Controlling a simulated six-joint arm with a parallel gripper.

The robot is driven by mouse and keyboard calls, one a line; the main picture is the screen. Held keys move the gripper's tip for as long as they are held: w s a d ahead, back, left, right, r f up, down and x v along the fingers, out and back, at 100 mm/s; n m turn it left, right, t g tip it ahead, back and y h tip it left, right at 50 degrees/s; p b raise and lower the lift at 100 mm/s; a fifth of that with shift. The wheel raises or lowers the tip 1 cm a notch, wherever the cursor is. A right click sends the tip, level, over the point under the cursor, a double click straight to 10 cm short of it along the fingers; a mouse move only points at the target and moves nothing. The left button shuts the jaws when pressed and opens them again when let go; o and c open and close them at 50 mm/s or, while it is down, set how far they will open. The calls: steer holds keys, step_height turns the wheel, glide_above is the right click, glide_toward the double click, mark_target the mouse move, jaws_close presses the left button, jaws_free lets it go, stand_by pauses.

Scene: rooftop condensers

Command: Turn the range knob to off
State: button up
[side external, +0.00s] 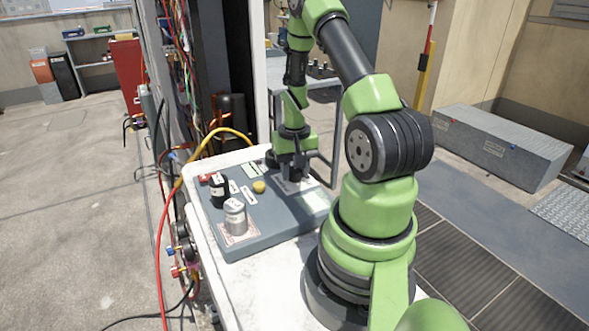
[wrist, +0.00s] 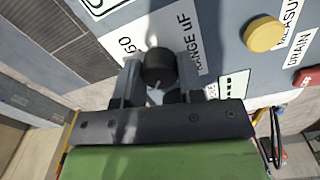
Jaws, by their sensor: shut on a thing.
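The black range knob (wrist: 160,66) sits on a white label reading RANGE uF (wrist: 190,48) in the wrist view. My gripper (wrist: 159,76) has one finger on each side of the knob and is shut on it. A small pale mark shows near the knob's lower edge; which setting it points to I cannot tell. In the side external view my gripper (side external: 292,172) is down at the far end of the grey tester box (side external: 262,228), hiding the knob.
A yellow button (wrist: 264,34) marked MEASURE and a DRAIN label are right of the knob. On the box stand a silver can (side external: 235,217) and a black can (side external: 218,190), with a red part (side external: 205,178) behind. Red and yellow hoses run along the white bench's left edge.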

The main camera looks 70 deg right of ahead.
mark_target(294, 170)
steer(key=shift+n, duration=0.3)
steer(key=o, duration=0.9)
step_height(294, 170, up, 10)
stand_by(0.4)
